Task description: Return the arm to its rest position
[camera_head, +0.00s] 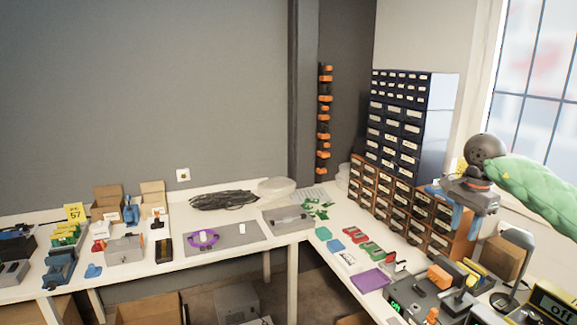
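My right gripper (465,222) hangs in the air at the right, in front of the drawer cabinets. Its arm, in a green sleeve, comes in from the right edge. Its blue fingers point down, with a gap between them, and nothing shows held in them. It is above the right bench and touches nothing that I can see. My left gripper and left arm are not in view.
A dark drawer cabinet (408,75) stands on orange drawer units (405,200) in the corner. A lamp (518,262) and a brown box (502,257) stand below my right arm. The white bench (318,252) carries a grey mat (240,243), a purple cloth (370,280) and several small parts.

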